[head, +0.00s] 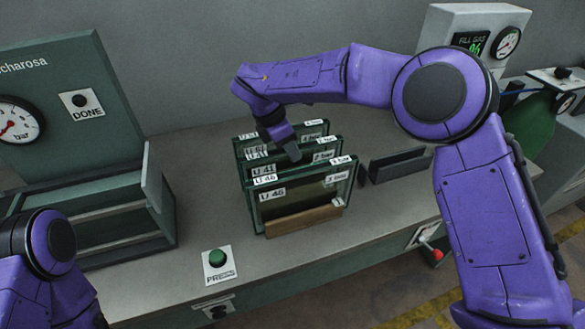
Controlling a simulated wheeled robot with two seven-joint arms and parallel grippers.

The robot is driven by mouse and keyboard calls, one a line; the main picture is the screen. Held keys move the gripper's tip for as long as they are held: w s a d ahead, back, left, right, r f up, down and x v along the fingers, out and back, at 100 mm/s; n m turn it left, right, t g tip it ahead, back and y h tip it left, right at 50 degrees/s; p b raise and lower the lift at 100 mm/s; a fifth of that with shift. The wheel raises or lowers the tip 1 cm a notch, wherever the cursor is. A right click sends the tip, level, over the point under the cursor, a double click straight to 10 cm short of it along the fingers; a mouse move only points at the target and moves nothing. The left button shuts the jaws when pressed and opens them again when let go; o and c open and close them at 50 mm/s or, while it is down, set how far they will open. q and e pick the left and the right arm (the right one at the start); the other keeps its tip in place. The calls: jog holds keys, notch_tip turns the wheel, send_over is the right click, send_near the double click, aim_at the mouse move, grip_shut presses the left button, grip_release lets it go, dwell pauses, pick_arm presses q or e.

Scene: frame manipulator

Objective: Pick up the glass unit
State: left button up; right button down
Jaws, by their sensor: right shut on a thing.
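Several glass units stand upright in a row on the bench, each with white labels along its top edge. The front glass unit (301,203) is labelled U 46 and sits at a wooden block (305,220). Behind it is a glass unit with a U 41 label (263,169), and more stand farther back. My right gripper (291,153) reaches down from above among the rear units and is shut on one of them; its fingertips are partly hidden, and I cannot tell which unit it grips. My left arm shows at the lower left, but its gripper is out of view.
A green press (100,200) with a gauge and a DONE panel stands at the left. A green button (217,258) is at the front. An empty dark holder (400,164) lies right of the units. A fill gas device (474,40) and green cylinder (530,125) stand at the right.

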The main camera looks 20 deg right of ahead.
jog(key=shift+w+r, duration=0.1)
jog(key=shift+r, duration=0.05)
jog(key=shift+r, duration=0.4)
notch_tip(320, 180, up, 9)
jog(key=b, duration=0.2)
jog(key=shift+r, duration=0.1)
notch_tip(320, 180, up, 12)
jog(key=p, duration=0.9)
